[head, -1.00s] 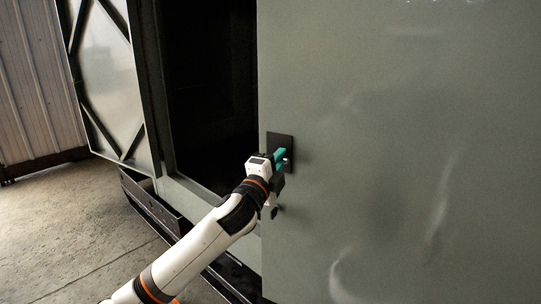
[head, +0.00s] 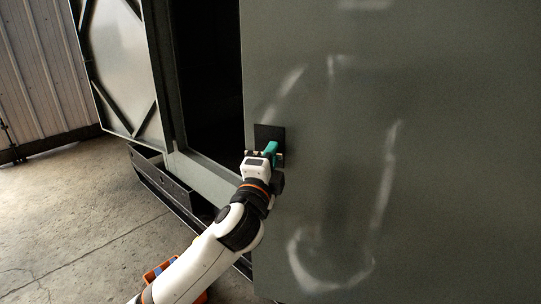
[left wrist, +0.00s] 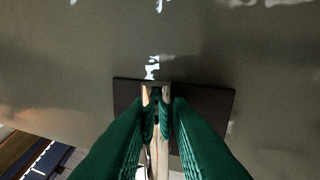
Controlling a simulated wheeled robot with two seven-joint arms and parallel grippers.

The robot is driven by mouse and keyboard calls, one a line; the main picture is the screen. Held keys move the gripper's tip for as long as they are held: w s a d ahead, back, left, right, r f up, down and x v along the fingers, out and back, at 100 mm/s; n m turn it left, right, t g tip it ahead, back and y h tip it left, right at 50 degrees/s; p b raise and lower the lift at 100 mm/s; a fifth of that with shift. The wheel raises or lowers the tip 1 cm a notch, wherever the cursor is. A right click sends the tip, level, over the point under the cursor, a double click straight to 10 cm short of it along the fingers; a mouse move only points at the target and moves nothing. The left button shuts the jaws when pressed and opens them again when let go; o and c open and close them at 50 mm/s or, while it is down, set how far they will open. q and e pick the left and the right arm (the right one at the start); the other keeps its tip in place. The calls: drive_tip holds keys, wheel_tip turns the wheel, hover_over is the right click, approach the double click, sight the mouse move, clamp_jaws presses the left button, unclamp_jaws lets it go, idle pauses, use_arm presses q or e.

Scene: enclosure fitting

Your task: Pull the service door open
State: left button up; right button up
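The service door (head: 430,150) is a large grey-green panel filling the right of the head view. It stands open, with a dark opening showing beyond its left edge. A black plate (head: 268,131) is mounted near that edge and also shows in the left wrist view (left wrist: 208,108). A pale metal handle (left wrist: 155,92) stands out from the plate. My left gripper (head: 271,152) has green fingers, which close on the handle from both sides in the left wrist view (left wrist: 158,112). In the head view the handle is mostly hidden by the gripper. My right gripper is out of view.
The dark enclosure interior (head: 210,80) lies left of the door edge. Another braced panel (head: 120,70) stands open at the far left. A dark low rail (head: 160,180) runs along the enclosure's base.

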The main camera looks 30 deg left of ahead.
use_arm(q)
drive_tip(key=shift+o, duration=1.4)
drive_tip(key=shift+a+f, duration=0.1)
drive_tip(key=shift+f, duration=0.05)
drive_tip(key=shift+o, duration=0.4)
drive_tip(key=shift+s, duration=0.1)
drive_tip(key=v, duration=1.1)
drive_tip(key=shift+s, duration=0.4)
